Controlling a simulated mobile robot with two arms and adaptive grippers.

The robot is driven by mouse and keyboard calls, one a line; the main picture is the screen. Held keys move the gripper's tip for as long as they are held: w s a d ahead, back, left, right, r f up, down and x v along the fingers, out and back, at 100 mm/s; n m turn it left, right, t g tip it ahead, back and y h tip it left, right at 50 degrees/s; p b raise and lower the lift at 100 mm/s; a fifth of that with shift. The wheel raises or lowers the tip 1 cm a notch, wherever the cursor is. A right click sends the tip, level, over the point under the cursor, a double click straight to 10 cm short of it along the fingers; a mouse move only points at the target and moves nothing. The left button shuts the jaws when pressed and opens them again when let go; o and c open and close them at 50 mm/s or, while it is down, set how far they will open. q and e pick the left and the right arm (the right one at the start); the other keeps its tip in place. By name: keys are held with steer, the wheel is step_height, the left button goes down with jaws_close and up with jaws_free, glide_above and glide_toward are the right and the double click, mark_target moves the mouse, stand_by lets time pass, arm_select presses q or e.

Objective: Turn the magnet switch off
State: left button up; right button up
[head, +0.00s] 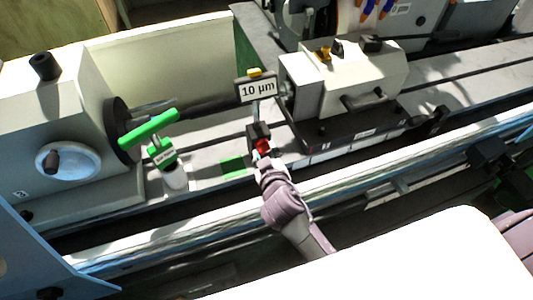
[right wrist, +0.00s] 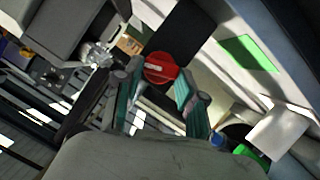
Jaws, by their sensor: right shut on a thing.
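The magnet switch is a red round knob (head: 263,147) on a small black block (head: 259,131) in the middle of the head view, below the "10 µm" sign. In the right wrist view the red knob (right wrist: 160,68) has a pale mark across its face and sits on the front of the dark block (right wrist: 178,38). My right gripper (head: 267,160) reaches it from the lower right. Its two fingers (right wrist: 159,92) stand on either side of the knob and are shut on it. My left gripper is not in view.
The "10 µm" sign (head: 257,90) stands close above the block. A green-handled part (head: 150,130) and a wheelhead with a white handwheel (head: 62,160) are to the left. A white tailstock (head: 350,80) is to the right. A rail runs along the front.

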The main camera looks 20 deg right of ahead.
steer(key=n+b, duration=0.1)
steer(key=h, duration=0.1)
steer(key=n+b, duration=0.1)
steer(key=shift+a+f+n+t+h+b, duration=0.25)
steer(key=shift+f+n+t+h+b, duration=0.05)
steer(key=shift+f, duration=0.05)
steer(key=n+b, duration=0.1)
steer(key=n+h+b, duration=0.1)
steer(key=n+t+b, duration=0.1)
steer(key=b, duration=0.1)
steer(key=shift+a+f+h, duration=0.15)
steer(key=shift+f+h, duration=0.1)
steer(key=shift+h, duration=0.15)
steer(key=n+t+b, duration=0.1)
steer(key=n+b, duration=0.2)
steer(key=shift+f+h, duration=0.1)
steer(key=shift+h, duration=0.3)
steer(key=shift+n+t+h+b, duration=0.3)
steer(key=shift+n+b, duration=0.4)
steer(key=shift+n, duration=0.2)
steer(key=o, duration=1.1)
steer(key=shift+o, duration=0.2)
